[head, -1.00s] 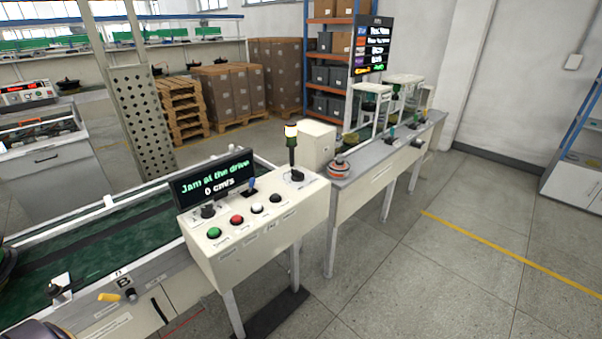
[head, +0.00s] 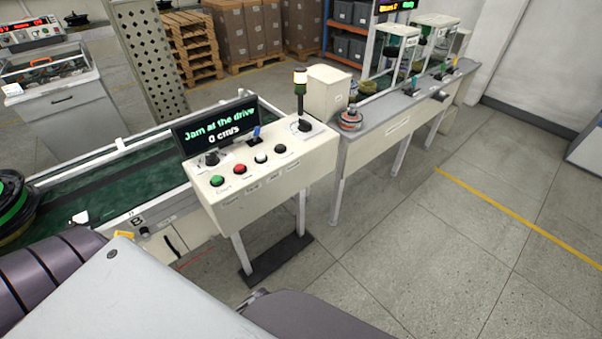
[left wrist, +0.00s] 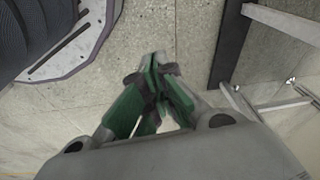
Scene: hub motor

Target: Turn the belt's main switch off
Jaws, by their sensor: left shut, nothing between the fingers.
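The control box (head: 270,185) stands beside the belt (head: 95,200). Its screen (head: 216,124) reads "Jam at the drive, 0 cm/s". On the box are green (head: 217,180), red (head: 239,169), white (head: 261,158) and black (head: 280,148) buttons, a black knob (head: 211,158), a blue-tipped lever (head: 255,133) and another black knob (head: 304,125) below the lit lamp post (head: 300,90). I cannot tell which control is the main switch. My left gripper (left wrist: 158,62) is shut and empty above the floor in the left wrist view. My right gripper is out of view.
A yellow handle (head: 123,235) on the belt's side is partly hidden by my arm. A black foot plate (head: 275,258) lies under the box. A grey bench (head: 400,110) runs on to the right. The floor (head: 430,250) in front is clear.

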